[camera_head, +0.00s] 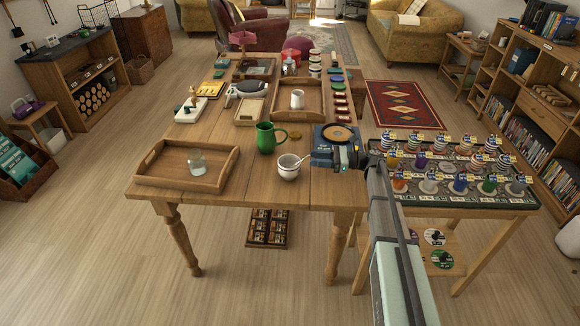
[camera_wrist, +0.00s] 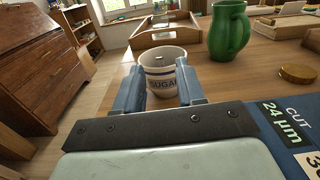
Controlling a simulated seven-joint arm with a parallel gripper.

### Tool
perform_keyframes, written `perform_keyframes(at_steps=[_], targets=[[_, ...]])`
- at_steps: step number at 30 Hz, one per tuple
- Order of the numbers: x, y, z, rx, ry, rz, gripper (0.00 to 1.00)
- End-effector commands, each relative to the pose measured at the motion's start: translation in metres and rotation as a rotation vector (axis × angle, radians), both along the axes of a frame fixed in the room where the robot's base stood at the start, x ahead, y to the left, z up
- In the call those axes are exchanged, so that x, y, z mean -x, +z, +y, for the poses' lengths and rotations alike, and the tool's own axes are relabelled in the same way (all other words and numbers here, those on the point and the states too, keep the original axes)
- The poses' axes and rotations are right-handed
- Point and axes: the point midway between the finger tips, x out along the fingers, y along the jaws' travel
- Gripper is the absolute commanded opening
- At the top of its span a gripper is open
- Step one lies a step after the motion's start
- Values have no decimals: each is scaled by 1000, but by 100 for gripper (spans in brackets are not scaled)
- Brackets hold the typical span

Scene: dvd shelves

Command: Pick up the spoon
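A white sugar pot (camera_head: 289,170) stands near the front edge of the wooden table. A thin handle, which looks like the spoon (camera_head: 303,158), sticks out over the pot's right rim, pointing toward my gripper. The pot, lettered SUGAR, also shows in the wrist view (camera_wrist: 163,86); a small dark spot in its mouth may be part of the spoon, but it is too small to tell. My gripper (camera_head: 343,157) is to the right of the pot. In the wrist view my gripper (camera_wrist: 161,92) is open, with the pot beyond and between its fingers. Nothing visible is held.
A green jug (camera_head: 266,138) stands just behind the pot. A wooden tray (camera_head: 160,181) with a glass (camera_head: 197,163) lies to the left. A blue box-like device (camera_head: 322,143) sits close beside my gripper. A rack of colored spools (camera_head: 450,170) is to the right.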

Motion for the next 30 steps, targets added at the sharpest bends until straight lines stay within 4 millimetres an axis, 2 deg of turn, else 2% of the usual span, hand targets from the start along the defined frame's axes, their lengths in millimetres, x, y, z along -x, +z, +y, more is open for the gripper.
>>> perform_keyframes(at_steps=[3, 10, 19, 27, 30], targets=[[1, 0, 12, 1, 2, 0, 39], [0, 0, 26, 2, 2, -1, 39], [-1, -1, 63, 3, 2, -1, 39], [-1, -1, 66, 3, 0, -1, 39], [-1, -1, 66, 3, 0, -1, 29]])
